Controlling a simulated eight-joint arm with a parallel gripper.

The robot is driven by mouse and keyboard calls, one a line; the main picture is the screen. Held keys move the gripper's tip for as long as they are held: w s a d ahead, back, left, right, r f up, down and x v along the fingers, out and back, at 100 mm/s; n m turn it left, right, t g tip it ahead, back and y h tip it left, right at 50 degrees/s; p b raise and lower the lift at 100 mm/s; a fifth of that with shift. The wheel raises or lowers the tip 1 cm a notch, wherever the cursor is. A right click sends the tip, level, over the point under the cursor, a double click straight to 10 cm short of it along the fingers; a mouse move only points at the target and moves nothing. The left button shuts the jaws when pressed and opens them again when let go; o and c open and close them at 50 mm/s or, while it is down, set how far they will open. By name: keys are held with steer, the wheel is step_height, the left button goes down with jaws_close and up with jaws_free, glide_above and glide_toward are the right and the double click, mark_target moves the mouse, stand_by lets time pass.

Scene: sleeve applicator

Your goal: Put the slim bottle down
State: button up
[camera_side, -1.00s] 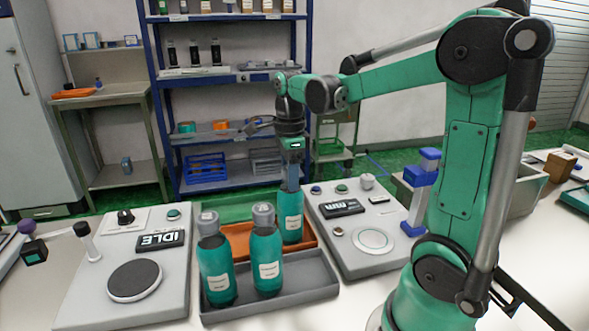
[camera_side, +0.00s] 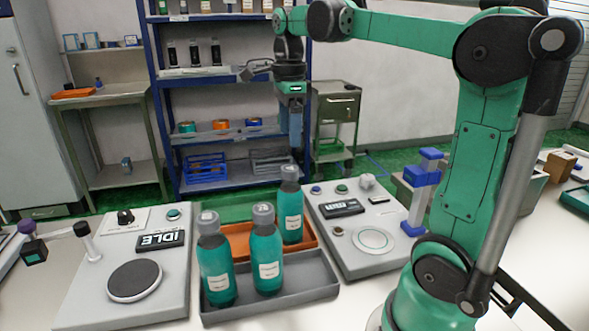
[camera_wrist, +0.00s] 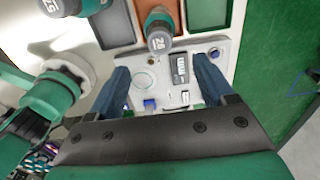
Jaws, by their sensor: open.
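The slim bottle (camera_side: 291,212), teal with a grey cap and a white label, stands upright in the orange tray (camera_side: 240,228). My gripper (camera_side: 295,140) is open and empty above the bottle's cap, apart from it. In the wrist view the bottle's cap (camera_wrist: 158,38) shows beyond the spread fingers of my gripper (camera_wrist: 160,75). Two wider teal bottles stand upright in the grey tray in front, one at the left (camera_side: 217,262) and one at the right (camera_side: 266,258).
The grey tray (camera_side: 318,283) sits between a device reading IDLE (camera_side: 85,285) on the left and another device with a display (camera_side: 390,258) on the right. A blue-and-white stand (camera_side: 420,195) is farther right. Shelving (camera_side: 225,134) stands behind the table.

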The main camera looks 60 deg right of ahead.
mark_target(289, 168)
step_height(289, 168, up, 3)
steer(key=shift+r, duration=0.1)
stand_by(0.4)
steer(key=shift+f, duration=5.1)
